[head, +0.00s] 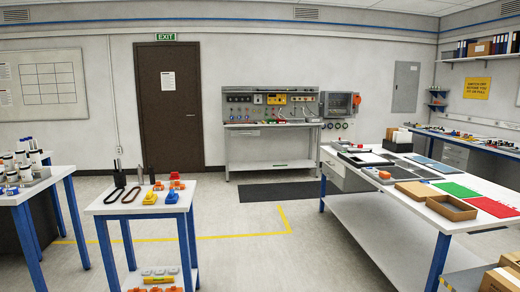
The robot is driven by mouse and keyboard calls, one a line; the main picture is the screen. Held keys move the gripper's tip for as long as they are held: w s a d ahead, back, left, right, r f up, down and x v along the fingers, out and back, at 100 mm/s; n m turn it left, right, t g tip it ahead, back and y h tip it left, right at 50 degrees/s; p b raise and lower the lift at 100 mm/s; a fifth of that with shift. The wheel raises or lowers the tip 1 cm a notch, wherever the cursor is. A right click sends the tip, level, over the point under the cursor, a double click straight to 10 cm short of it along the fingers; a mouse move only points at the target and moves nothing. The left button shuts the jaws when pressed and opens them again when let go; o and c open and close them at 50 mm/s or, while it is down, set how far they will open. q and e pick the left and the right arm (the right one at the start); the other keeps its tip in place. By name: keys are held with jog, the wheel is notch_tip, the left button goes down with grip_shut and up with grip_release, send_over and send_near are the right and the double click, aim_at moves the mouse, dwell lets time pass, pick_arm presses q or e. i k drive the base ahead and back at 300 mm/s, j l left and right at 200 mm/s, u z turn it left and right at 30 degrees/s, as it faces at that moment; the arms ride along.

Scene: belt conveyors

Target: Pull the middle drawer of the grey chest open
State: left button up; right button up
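No chest with three clearly separate drawers can be made out. I cannot tell whether either is the chest. Neither of my grippers is in view.
The white table (455,187) with trays and mats fills the right. Open floor (300,255) lies between. Cardboard boxes (500,280) are at bottom right.

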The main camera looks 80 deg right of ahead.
aim_at(458, 164)
jog(key=z, duration=4.15)
jog(key=i+l+z, duration=1.15)
jog(key=i+z, duration=0.2)
jog(key=i, duration=0.4)
jog(key=i+z, duration=0.4)
jog(key=i, duration=0.4)
jog(key=i+u, duration=0.25)
jog(key=i, duration=0.55)
jog(key=i+l+u, duration=0.1)
jog(key=i+u, duration=0.15)
jog(key=i, duration=0.55)
jog(key=i+u, duration=0.25)
jog(key=i, duration=0.3)
jog(key=i+u, duration=0.2)
jog(key=i, duration=0.35)
jog(key=i+l+u, duration=0.25)
jog(key=i, duration=0.3)
jog(key=i+j+u, duration=0.25)
jog(key=i+u, duration=0.15)
jog(key=i, duration=0.2)
jog(key=i+u, duration=0.4)
jog(key=i, duration=0.25)
jog(key=i+l+u, duration=0.15)
jog(key=i+u, duration=0.25)
jog(key=i, duration=0.25)
